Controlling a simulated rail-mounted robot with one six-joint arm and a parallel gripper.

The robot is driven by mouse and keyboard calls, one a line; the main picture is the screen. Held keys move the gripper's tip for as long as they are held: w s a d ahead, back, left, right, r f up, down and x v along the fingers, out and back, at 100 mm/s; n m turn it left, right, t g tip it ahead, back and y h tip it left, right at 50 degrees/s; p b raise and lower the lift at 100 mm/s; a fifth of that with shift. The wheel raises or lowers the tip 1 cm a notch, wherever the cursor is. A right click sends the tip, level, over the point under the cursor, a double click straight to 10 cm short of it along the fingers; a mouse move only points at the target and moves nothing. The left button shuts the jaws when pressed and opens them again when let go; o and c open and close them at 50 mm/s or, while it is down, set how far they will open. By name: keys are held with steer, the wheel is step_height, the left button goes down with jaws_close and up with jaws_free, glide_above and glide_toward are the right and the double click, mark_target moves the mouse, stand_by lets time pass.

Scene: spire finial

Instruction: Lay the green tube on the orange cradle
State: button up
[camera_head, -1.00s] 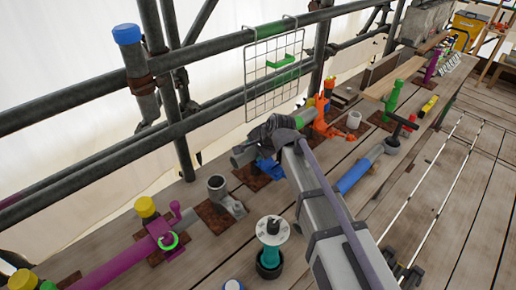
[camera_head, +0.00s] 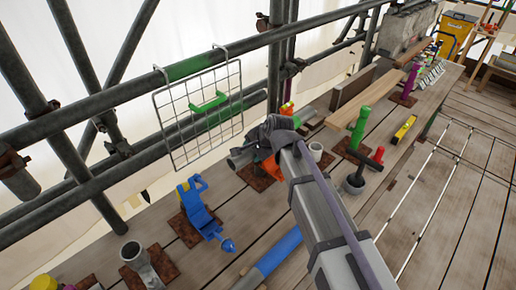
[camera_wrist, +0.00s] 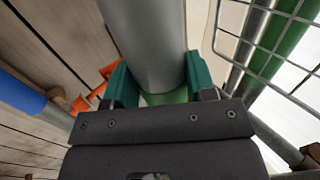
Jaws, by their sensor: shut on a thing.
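My gripper (camera_head: 274,132) is shut on a tube, held above the workbench. In the wrist view the teal finger pads of my gripper (camera_wrist: 160,82) press on both sides of it. The tube (camera_wrist: 150,35) is grey there, with a green part between the pads. In the head view its grey end (camera_head: 240,160) sticks out left of my gripper. The orange cradle (camera_head: 270,167) is mostly hidden behind my gripper and arm. In the wrist view part of the orange cradle (camera_wrist: 96,86) shows left of the tube, apparently lower. I cannot tell whether they touch.
A wire grid (camera_head: 200,110) hangs from the scaffold rail, left of my gripper. A blue holder (camera_head: 203,210) stands on the bench at lower left, and a blue tube (camera_head: 277,252) lies near my arm. A green post (camera_head: 359,127) and red-handled tool (camera_head: 363,168) stand to the right.

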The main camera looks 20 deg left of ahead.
step_height(320, 180, down, 14)
steer(key=b, duration=1.3)
steer(key=shift+b, duration=0.4)
steer(key=shift+w+r, duration=0.1)
steer(key=shift+r, duration=0.05)
steer(key=o, duration=1.8)
steer(key=p+v, duration=0.7)
steer(key=v, duration=0.2)
steer(key=shift+p, duration=0.3)
